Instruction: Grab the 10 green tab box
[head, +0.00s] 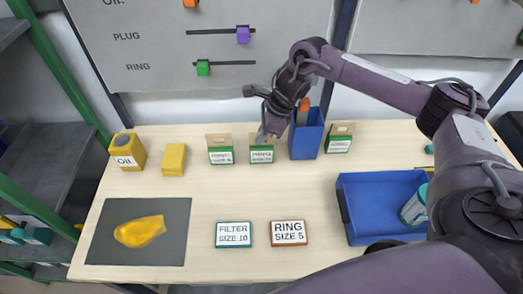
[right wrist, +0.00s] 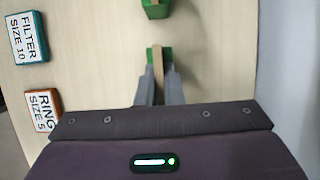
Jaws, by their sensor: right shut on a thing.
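Three small boxes with green fronts, white labels and tan backs stand along the back of the table: a left one (head: 221,152), a middle one (head: 261,154) and a right one (head: 339,142). Their small label text is too blurred to read surely. My right gripper (head: 264,133) reaches down from above onto the middle box and is shut on its tan upright back. In the right wrist view the fingers (right wrist: 158,92) pinch this box (right wrist: 153,57), and another green box (right wrist: 155,9) lies beyond. My left gripper is not in view.
A blue bin (head: 307,140) stands close right of the held box. A yellow box (head: 173,160) and an OIL container (head: 127,152) stand left. Filter (head: 233,235) and ring (head: 289,233) signs, a dark mat (head: 105,225) and a blue tray (head: 375,230) lie in front.

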